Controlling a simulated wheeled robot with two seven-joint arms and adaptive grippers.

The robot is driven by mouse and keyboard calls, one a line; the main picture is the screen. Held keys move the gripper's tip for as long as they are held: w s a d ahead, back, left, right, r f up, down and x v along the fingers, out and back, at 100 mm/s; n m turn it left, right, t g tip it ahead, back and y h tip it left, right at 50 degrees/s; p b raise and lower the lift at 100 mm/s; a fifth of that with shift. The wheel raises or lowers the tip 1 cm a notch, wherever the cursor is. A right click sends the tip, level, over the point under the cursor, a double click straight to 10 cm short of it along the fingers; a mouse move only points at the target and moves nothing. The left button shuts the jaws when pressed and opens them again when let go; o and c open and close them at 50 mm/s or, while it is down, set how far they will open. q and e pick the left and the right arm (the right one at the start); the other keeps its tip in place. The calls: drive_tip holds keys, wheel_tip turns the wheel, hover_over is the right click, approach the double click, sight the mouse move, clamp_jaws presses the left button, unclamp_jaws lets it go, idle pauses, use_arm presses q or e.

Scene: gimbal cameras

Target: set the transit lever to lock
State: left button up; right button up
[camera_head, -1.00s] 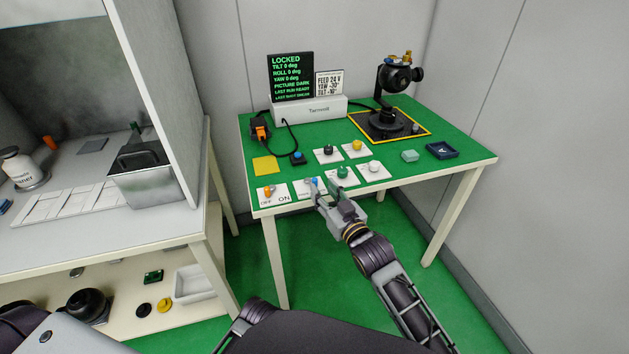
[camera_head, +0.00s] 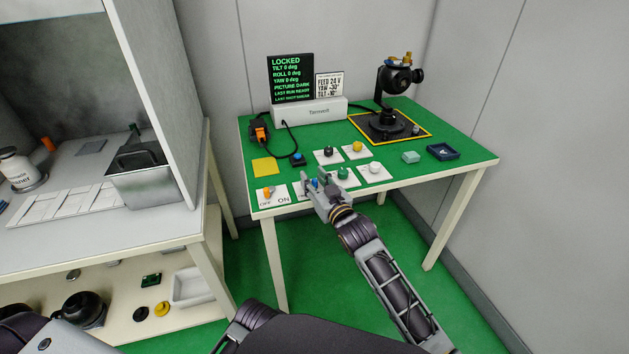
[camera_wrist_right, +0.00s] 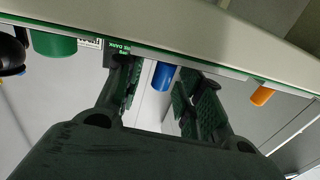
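A blue lever (camera_head: 314,183) stands on a white plate at the front edge of the green table; I take it for the transit lever. The plate's lettering is mostly hidden by my right gripper (camera_head: 319,188). In the right wrist view, the blue lever (camera_wrist_right: 163,75) shows between the two spread fingers of the right gripper (camera_wrist_right: 160,96), with gaps on both sides. I cannot tell its exact setting. The display (camera_head: 290,78) reads LOCKED, with tilt, roll and yaw at 0 deg. My left gripper is out of view.
An orange lever (camera_head: 267,191) on an OFF/ON plate is just left of the gripper. Green (camera_head: 343,173), white (camera_head: 374,167), black (camera_head: 328,151) and yellow (camera_head: 357,146) knobs sit close by. The gimbal (camera_head: 397,79) stands at the back right.

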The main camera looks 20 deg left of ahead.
clamp_jaws()
drive_tip(key=shift+w+d, duration=0.15)
idle(1.2)
unclamp_jaws()
drive_tip(key=shift+d, duration=0.1)
drive_tip(key=v, duration=1.2)
idle(0.5)
